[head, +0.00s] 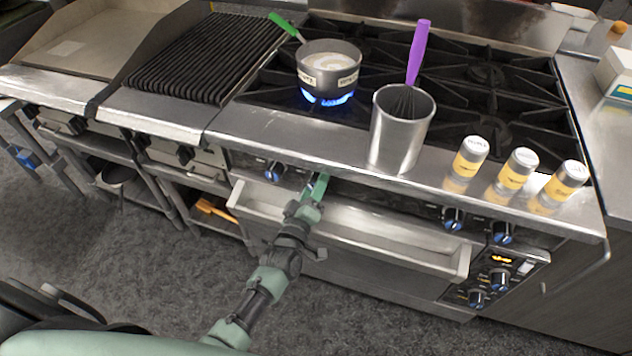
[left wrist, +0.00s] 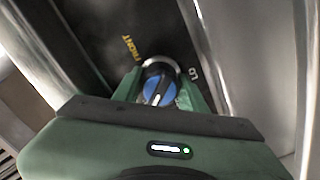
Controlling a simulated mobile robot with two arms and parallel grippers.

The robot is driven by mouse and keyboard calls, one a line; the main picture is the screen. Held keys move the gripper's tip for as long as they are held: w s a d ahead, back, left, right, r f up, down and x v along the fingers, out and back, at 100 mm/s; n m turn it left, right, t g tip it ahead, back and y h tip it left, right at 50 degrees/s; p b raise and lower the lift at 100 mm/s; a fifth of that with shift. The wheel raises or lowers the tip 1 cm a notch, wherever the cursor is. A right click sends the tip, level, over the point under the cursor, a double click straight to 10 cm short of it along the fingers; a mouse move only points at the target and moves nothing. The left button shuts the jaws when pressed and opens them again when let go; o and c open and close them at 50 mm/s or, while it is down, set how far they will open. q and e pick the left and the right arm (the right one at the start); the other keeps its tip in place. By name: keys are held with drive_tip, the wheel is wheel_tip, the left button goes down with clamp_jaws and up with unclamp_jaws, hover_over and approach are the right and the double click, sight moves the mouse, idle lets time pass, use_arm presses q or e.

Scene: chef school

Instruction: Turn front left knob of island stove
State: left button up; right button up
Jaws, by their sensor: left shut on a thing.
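My left gripper (head: 317,187) reaches the front panel of the stove (head: 300,137) in the head view, just right of a blue-and-black knob (head: 273,171). In the left wrist view, its green fingers (left wrist: 160,92) are shut on the sides of another blue-and-black knob (left wrist: 158,90), which has a white pointer mark. Yellow lettering reading "FRONT" is beside this knob. In the head view the gripper mostly hides it. A blue flame (head: 328,98) burns under a small saucepan (head: 328,68) on the left of the stove. My right gripper is not in view.
A metal canister (head: 401,140) with a purple-handled whisk (head: 418,50) and three yellow-labelled shakers (head: 516,173) stand on the stove's front ledge. A long metal tray (head: 365,232) juts out below the knobs. A ridged grill (head: 205,58) is to the left.

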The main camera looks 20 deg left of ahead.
use_arm(q)
drive_tip(key=m+p, duration=0.1)
drive_tip(key=m, duration=0.3)
drive_tip(key=shift+m, duration=0.3)
drive_tip(key=shift+f+m, duration=0.1)
drive_tip(key=shift+m, duration=1.5)
drive_tip(key=shift+p, duration=0.3)
drive_tip(key=o, duration=1.4)
drive_tip(key=shift+c, duration=0.2)
drive_tip(key=s, duration=0.8)
drive_tip(key=shift+a+m, duration=0.1)
drive_tip(key=shift+m, duration=0.2)
